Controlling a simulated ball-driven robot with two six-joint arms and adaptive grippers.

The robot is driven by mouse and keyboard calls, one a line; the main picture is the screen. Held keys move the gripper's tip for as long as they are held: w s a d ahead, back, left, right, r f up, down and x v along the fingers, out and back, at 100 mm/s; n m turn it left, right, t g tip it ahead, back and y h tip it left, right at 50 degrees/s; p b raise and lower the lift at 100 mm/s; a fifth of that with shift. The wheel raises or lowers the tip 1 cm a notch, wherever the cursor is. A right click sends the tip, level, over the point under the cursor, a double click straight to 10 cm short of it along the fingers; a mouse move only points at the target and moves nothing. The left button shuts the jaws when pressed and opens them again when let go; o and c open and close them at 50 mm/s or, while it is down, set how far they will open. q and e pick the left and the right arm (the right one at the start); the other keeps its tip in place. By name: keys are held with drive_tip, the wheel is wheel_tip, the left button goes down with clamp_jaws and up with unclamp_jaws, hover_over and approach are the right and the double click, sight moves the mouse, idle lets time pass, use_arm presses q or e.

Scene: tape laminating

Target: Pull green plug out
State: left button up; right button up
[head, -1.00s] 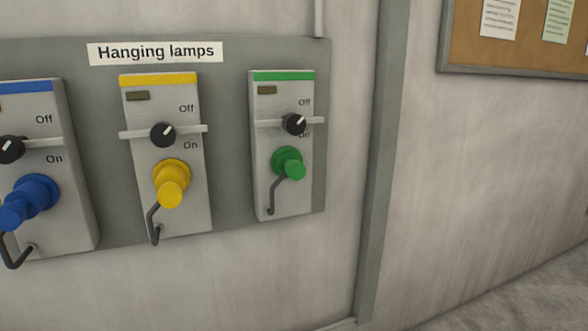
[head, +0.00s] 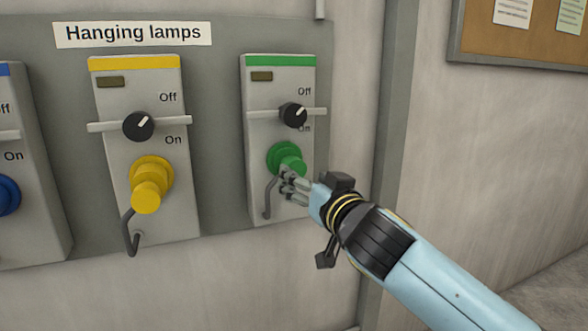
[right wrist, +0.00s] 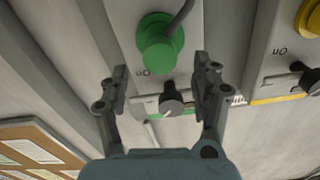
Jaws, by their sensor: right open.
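The green plug (head: 286,157) sits in the socket of the rightmost grey switch box (head: 254,137), below its black knob (head: 293,114). In the right wrist view the green plug (right wrist: 158,44) is ahead of the fingertips, with a dark cable at its end. My right gripper (head: 287,184) is at the plug's lower right in the head view. In the right wrist view my right gripper (right wrist: 160,75) is open, its two fingers apart with nothing held between them. My left gripper is not in view.
A yellow plug (head: 149,184) sits in the box to the left, and a blue plug (head: 7,196) is partly cut off at the left edge. White bars cross the boxes at the knobs. A noticeboard (head: 520,60) hangs at the upper right.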

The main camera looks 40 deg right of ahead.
sight(287, 162)
drive_tip(key=x, duration=0.6)
drive_tip(key=shift+w+d+p, duration=0.1)
drive_tip(key=shift+w+p, duration=0.1)
drive_tip(key=shift+p, duration=0.1)
clamp_jaws()
